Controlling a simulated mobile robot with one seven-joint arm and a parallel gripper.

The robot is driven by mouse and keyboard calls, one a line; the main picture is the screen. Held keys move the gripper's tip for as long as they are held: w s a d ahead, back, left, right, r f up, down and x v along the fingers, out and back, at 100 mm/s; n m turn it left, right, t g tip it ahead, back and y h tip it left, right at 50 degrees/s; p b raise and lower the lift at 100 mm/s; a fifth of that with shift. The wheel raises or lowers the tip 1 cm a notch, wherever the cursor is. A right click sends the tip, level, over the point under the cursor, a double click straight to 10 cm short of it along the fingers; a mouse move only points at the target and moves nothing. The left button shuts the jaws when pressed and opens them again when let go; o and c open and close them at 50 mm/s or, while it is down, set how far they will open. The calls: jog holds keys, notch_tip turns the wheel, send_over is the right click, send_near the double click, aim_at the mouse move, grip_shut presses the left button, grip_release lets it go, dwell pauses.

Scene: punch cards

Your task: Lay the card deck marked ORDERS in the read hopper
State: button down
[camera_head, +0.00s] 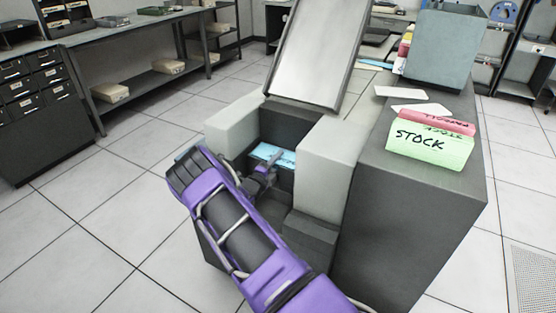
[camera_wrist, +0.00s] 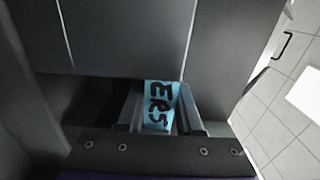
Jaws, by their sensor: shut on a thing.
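The light-blue ORDERS card deck (camera_head: 278,156) is in the recess of the read hopper (camera_head: 285,122), between its two pale side blocks. In the wrist view the deck (camera_wrist: 160,100) shows the letters "ERS"; the rest of the word is hidden. My gripper (camera_head: 263,169) reaches into the recess from the front and is shut on the deck. Its fingers (camera_wrist: 159,118) lie on either side of the deck in the wrist view. I cannot tell whether the deck touches the hopper floor.
A sloped metal plate (camera_head: 318,45) rises behind the recess. On the machine top at the right sit a green STOCK deck (camera_head: 430,145), a pink deck (camera_head: 436,121) and loose white cards (camera_head: 401,92). A grey-green box (camera_head: 445,50) stands behind them.

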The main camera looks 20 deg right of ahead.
jog(key=shift+f+b, duration=0.85)
jog(key=shift+f, duration=0.75)
jog(key=c, duration=0.6)
grip_release()
jog(key=shift+o, duration=0.6)
jog(key=shift+f, duration=0.15)
jog(key=shift+s+a, duration=0.1)
jog(key=shift+a, duration=0.05)
jog(key=shift+s+a+f, duration=0.1)
jog(key=shift+s+a, duration=0.05)
jog(key=shift+a, duration=0.05)
jog(key=p+v, duration=0.2)
jog(key=v, duration=1.4)
jog(key=shift+s+a+r, duration=0.15)
jog(key=shift+a+r, duration=0.1)
jog(key=shift+a, duration=0.05)
